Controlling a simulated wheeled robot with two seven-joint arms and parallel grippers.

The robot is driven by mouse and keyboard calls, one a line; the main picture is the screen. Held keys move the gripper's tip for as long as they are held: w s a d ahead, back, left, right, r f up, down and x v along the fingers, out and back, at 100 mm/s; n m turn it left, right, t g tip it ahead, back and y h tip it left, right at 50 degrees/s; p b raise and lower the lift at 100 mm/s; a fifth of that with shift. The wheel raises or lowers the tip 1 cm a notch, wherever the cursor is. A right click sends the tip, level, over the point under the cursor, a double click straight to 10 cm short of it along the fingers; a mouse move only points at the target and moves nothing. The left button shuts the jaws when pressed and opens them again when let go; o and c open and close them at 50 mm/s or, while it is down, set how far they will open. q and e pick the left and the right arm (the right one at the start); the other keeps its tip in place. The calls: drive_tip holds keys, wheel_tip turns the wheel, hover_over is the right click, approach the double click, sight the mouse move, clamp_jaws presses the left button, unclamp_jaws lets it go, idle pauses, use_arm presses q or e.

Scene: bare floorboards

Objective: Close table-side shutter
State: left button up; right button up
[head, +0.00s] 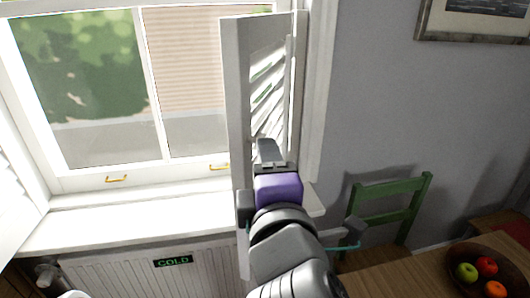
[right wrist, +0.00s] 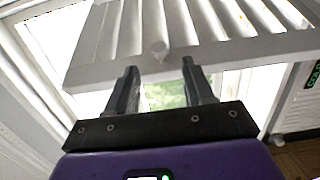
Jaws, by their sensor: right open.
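The table-side shutter (head: 240,90) is a white louvred panel at the right side of the window. It stands swung out from the window, seen nearly edge-on in the head view. My right gripper (head: 270,152), with its purple body, is raised in front of the shutter's lower louvres. In the right wrist view the right gripper (right wrist: 159,66) is open, with nothing between its fingers. The shutter's white frame and slats (right wrist: 210,50) lie just beyond the fingertips; I cannot tell whether they touch. My left gripper is not in view.
The window (head: 150,90) has a white sill (head: 130,225) above a radiator (head: 130,270). Another white shutter (head: 14,205) stands at the far left. A green chair (head: 390,203) and a wooden table (head: 400,275) with a fruit bowl (head: 440,275) are at the right.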

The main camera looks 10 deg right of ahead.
drive_tip(key=shift+s, duration=0.35)
